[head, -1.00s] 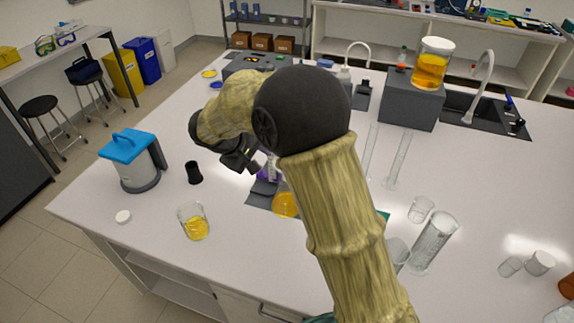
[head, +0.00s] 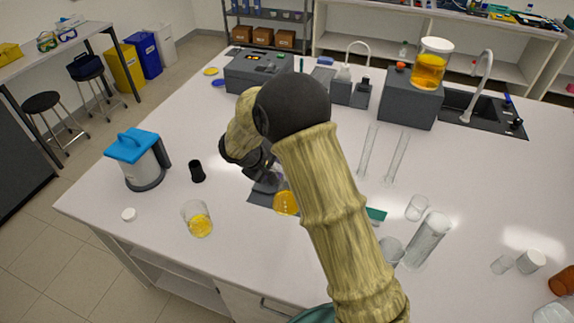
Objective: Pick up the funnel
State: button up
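I cannot make out a funnel for certain in the head view. My gripper (head: 266,178) points down over a dark grey mat (head: 258,197) in the middle of the bench. My arm covers much of this spot, and the fingers are too small and dark to tell open from shut. A flask or dish with yellow liquid (head: 286,203) is right of the gripper, partly behind my arm. A small black waisted piece (head: 197,171) stands left of the gripper, apart from it.
A blue-lidded jug (head: 140,160) and a beaker of yellow liquid (head: 197,219) stand at left. Tall glass cylinders (head: 397,157), a large cylinder (head: 427,239) and a grey block (head: 408,105) bearing an amber jar (head: 432,65) are at right.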

jog(key=shift+x, duration=1.35)
jog(key=shift+a, duration=0.2)
jog(key=shift+d, duration=0.2)
jog(key=shift+r, duration=0.1)
grip_shut()
jog(key=shift+s+a, duration=0.1)
